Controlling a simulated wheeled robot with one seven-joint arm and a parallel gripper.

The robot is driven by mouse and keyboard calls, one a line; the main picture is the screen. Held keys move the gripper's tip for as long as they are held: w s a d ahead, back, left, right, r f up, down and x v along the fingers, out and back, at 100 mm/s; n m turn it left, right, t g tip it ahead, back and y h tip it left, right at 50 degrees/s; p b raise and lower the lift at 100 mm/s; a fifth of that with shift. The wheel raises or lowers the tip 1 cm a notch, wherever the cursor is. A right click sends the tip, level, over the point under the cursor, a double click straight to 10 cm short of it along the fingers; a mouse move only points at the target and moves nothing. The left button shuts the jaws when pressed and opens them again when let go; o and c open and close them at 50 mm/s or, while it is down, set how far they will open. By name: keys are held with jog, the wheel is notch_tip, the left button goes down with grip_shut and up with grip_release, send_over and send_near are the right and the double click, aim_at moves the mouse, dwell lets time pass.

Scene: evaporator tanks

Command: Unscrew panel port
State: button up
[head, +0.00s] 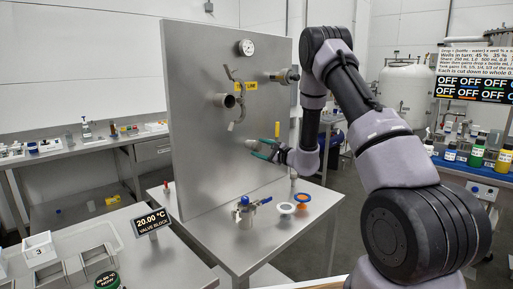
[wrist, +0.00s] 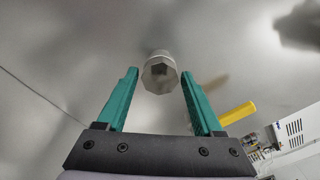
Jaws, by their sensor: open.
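The upright steel panel (head: 200,170) stands on a steel table. A short metal fitting with a faceted end, which looks like the panel port (head: 250,143), sticks out low on the panel's right half. In the wrist view this port (wrist: 160,78) points at the camera, centred between the teal fingers. My gripper (head: 261,150) is at the port, its fingers on either side. In the wrist view my gripper (wrist: 159,74) is open, with a gap between each finger and the port. I cannot tell how far the fingertips reach along it.
A yellow handle (wrist: 238,113) is right of the fingers. Above are an open pipe stub (head: 226,100), a gauge (head: 245,47) and a side fitting (head: 285,76). A blue-handled valve (head: 246,209) and two ringed parts (head: 287,208) (head: 302,197) stand on the table below.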

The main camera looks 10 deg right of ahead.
jog(key=m, duration=0.6)
grip_shut()
jog(key=n, duration=0.3)
jog(key=shift+n, duration=0.9)
jog(key=n, duration=0.2)
jog(key=shift+n, duration=1.6)
